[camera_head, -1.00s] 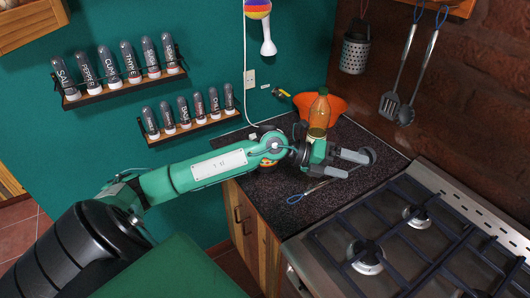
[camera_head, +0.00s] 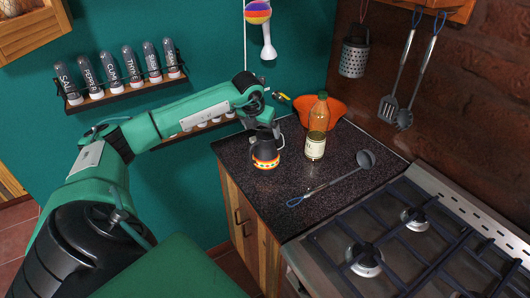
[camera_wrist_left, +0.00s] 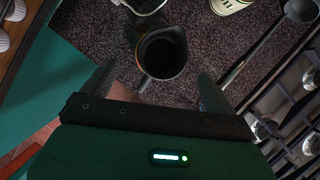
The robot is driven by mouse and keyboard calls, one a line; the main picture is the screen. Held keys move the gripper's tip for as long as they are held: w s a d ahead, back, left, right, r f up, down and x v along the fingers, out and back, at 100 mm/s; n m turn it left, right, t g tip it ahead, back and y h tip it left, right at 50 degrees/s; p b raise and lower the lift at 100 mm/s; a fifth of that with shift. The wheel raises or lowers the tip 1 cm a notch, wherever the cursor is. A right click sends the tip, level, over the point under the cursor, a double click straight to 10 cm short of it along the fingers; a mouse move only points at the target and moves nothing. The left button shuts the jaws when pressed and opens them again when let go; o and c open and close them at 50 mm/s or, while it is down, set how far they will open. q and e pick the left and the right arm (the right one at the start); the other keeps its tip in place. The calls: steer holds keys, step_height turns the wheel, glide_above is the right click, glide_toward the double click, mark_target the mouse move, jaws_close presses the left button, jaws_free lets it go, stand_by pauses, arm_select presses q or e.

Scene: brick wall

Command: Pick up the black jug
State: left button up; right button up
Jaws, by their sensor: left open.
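The black jug (camera_head: 265,155) stands upright on the dark speckled counter near its left edge, with a coloured band around its body. In the left wrist view its round open top (camera_wrist_left: 163,52) shows from above. My left gripper (camera_head: 265,128) is open and empty, right above the jug and pointing down in the head view. In the left wrist view the two fingers (camera_wrist_left: 158,77) are spread, and the jug lies between and a little beyond their tips. The arm partly covers the jug's top in the head view. My right gripper is out of view.
An oil bottle (camera_head: 316,146) stands right of the jug, before an orange bowl (camera_head: 340,108). A ladle (camera_head: 335,180) lies across the counter. The gas stove (camera_head: 400,245) is at right. A spice rack (camera_head: 125,92) hangs on the green wall, and utensils hang at right.

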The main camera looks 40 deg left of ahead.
mark_target(264, 135)
arm_select(q)
steer(key=p+x, duration=0.1)
steer(key=x, duration=0.3)
steer(key=shift+w+f, duration=0.1)
steer(key=shift+f, duration=0.05)
steer(key=p+x, duration=0.3)
steer(key=x, duration=0.2)
steer(key=shift+d, duration=0.15)
steer(key=c, duration=1.7)
steer(key=shift+c, duration=0.7)
